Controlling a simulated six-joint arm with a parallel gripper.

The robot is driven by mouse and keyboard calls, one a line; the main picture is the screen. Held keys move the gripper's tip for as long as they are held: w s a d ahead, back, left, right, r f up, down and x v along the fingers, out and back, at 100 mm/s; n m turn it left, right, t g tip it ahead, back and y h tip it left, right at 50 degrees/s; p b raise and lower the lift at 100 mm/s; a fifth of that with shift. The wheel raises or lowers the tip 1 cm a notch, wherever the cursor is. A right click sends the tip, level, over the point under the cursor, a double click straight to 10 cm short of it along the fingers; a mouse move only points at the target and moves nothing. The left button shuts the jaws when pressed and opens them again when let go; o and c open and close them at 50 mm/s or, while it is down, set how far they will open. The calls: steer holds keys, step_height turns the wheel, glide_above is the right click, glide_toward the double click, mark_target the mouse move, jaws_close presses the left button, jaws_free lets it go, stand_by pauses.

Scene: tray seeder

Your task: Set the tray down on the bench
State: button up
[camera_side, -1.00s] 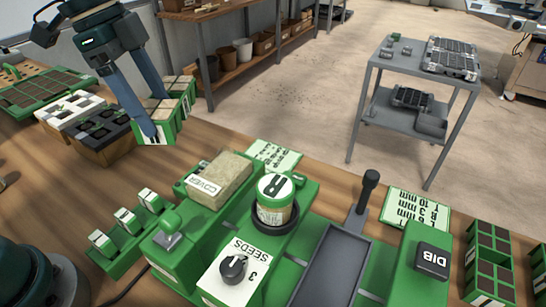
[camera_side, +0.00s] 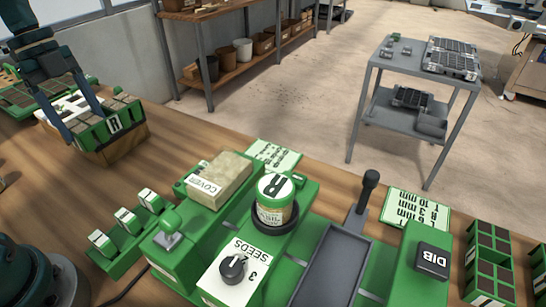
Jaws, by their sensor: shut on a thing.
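My gripper (camera_side: 84,124) is at the upper left, shut on a green tray (camera_side: 122,122) with brown soil cells and a white label marked R on its near side. One finger is on each side of the tray. The tray is in front of or above a brown block (camera_side: 124,150), and I cannot tell whether it touches it. The wooden bench (camera_side: 190,135) is bare to the right of the tray.
A white-celled tray (camera_side: 62,108) and a green tray (camera_side: 28,92) are partly hidden behind my gripper. Small green-and-white blocks (camera_side: 125,220), the COVER block (camera_side: 218,178) and the SEEDS dispenser (camera_side: 238,270) stand nearer on the bench. A grey cart (camera_side: 410,65) stands beyond it.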

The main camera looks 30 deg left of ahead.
steer(key=w+d+f, duration=0.4)
steer(key=d, duration=0.1)
steer(key=w+d+f, duration=0.2)
steer(key=w+d, duration=0.1)
steer(key=shift+w+d+f, duration=0.1)
steer(key=shift+d+f, duration=0.1)
steer(key=shift+f, duration=2.1)
steer(key=shift+f, duration=0.1)
steer(key=o, duration=1.5)
